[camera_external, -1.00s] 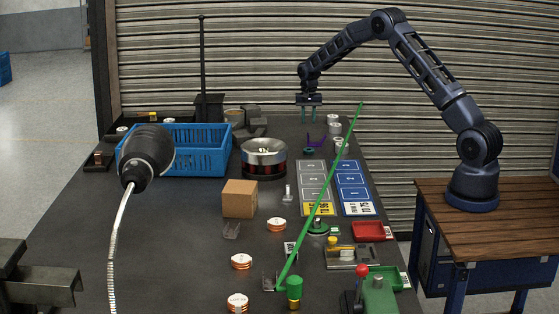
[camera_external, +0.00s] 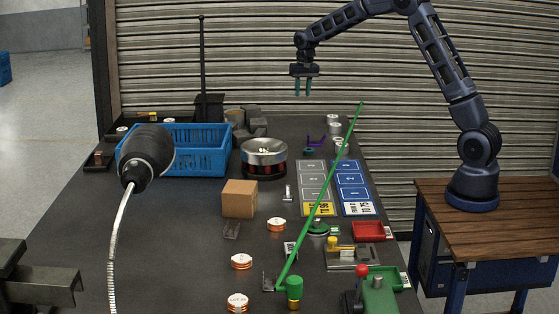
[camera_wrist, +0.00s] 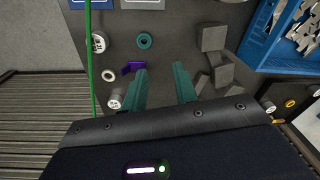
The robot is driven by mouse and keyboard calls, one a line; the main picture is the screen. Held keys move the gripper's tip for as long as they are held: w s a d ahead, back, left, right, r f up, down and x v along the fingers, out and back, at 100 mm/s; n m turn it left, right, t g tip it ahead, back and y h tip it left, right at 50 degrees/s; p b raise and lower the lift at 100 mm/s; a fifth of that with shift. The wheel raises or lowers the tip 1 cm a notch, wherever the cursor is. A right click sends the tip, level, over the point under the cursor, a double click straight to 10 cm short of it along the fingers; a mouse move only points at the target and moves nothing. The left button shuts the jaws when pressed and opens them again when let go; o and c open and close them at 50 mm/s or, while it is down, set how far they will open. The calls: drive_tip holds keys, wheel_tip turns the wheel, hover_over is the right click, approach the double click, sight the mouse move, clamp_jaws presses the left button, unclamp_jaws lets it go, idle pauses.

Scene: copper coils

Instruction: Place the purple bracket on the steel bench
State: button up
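The purple bracket (camera_external: 316,140) lies on the dark steel bench (camera_external: 200,240), toward its far right part. It also shows in the wrist view (camera_wrist: 132,68), just left of my gripper's left finger, which partly overlaps it. My gripper (camera_external: 303,88) hangs above the far end of the bench, well clear of the surface. Its two teal fingers are apart with nothing between them, as the wrist view (camera_wrist: 163,84) also shows.
A teal ring (camera_wrist: 144,40) and metal rolls (camera_external: 334,122) lie near the bracket. Grey blocks (camera_wrist: 213,38) lie right of the fingers in the wrist view. A blue crate (camera_external: 200,150) stands at the left. A thin green rod (camera_external: 330,180) slants up across the bench's right side.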

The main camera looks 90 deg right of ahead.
drive_tip(key=s+a+r+n+t, duration=0.1)
drive_tip(key=s+a+r+n, duration=0.15)
drive_tip(key=a+r, duration=0.6)
drive_tip(key=s+a+r+n, duration=0.2)
drive_tip(key=s+a+r, duration=0.15)
drive_tip(key=a, duration=0.95)
drive_tip(key=s+a+r+n+t, duration=0.1)
drive_tip(key=s+a+r+n, duration=0.3)
drive_tip(key=a, duration=0.7)
drive_tip(key=s+a+f+n+t, duration=0.2)
drive_tip(key=s+a+n, duration=0.4)
drive_tip(key=s+a, duration=1.3)
drive_tip(key=s, duration=0.4)
drive_tip(key=shift+f, duration=0.3)
